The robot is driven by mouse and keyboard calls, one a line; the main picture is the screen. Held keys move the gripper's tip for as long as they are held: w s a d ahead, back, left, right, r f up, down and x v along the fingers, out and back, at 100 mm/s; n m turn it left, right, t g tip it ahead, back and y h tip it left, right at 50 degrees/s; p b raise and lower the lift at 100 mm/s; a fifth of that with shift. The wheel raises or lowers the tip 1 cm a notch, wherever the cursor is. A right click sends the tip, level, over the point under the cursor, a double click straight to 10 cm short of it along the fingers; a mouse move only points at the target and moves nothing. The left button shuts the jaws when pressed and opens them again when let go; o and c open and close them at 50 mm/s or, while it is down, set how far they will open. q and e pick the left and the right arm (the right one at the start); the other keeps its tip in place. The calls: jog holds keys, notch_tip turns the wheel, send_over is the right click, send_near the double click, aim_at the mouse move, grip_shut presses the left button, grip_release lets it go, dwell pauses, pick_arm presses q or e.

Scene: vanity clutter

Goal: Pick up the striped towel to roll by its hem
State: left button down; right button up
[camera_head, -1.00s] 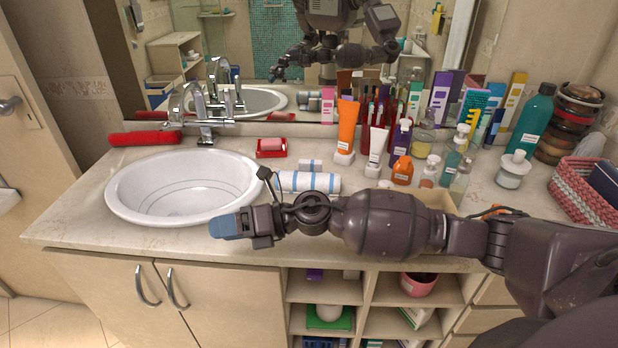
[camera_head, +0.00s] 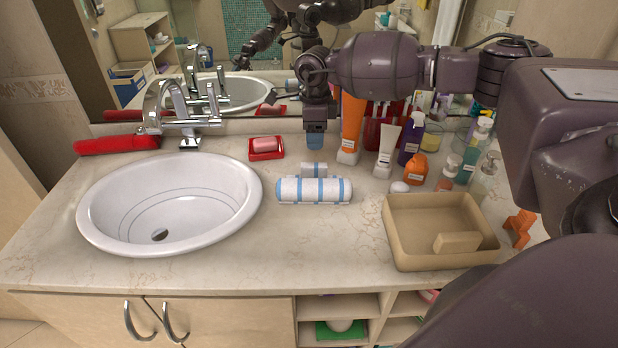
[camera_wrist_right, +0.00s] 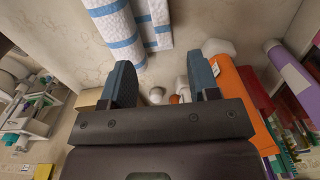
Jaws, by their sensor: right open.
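The striped towel (camera_head: 313,190), white with blue bands, lies rolled on the counter between the sink and the beige tray. A smaller striped piece (camera_head: 314,170) lies right behind the roll; I cannot tell if it is the towel's loose end. In the right wrist view the roll (camera_wrist_right: 116,30) and the smaller piece (camera_wrist_right: 156,18) lie side by side near the top. My right gripper (camera_head: 314,142) points down behind the towel, apart from it. In the right wrist view its two blue-grey fingers (camera_wrist_right: 160,80) are spread with nothing held between them. My left gripper is out of view.
The white sink (camera_head: 170,205) is left of the towel. A red soap dish (camera_head: 266,149) sits behind left. An orange tube (camera_head: 351,125), a white tube (camera_head: 387,148) and several bottles stand right of my gripper. The beige tray (camera_head: 430,258) is at right. Counter in front of the towel is clear.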

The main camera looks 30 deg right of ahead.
send_over(312, 164)
jog(key=f, duration=0.2)
jog(key=s+f, duration=0.1)
jog(key=f, duration=0.1)
jog(key=shift+f, duration=0.35)
jog(key=shift+w+f, duration=0.2)
jog(key=shift+f, duration=0.4)
jog(key=f, duration=0.2)
jog(key=f+p, duration=0.1)
jog(key=shift+w+f, duration=0.15)
jog(key=shift+w, duration=0.1)
jog(key=shift+f, duration=0.5)
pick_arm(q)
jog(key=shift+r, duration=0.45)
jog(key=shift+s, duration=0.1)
pick_arm(e)
jog(key=shift+c, duration=0.4)
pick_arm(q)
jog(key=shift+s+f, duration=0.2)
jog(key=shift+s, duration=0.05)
pick_arm(e)
grip_shut()
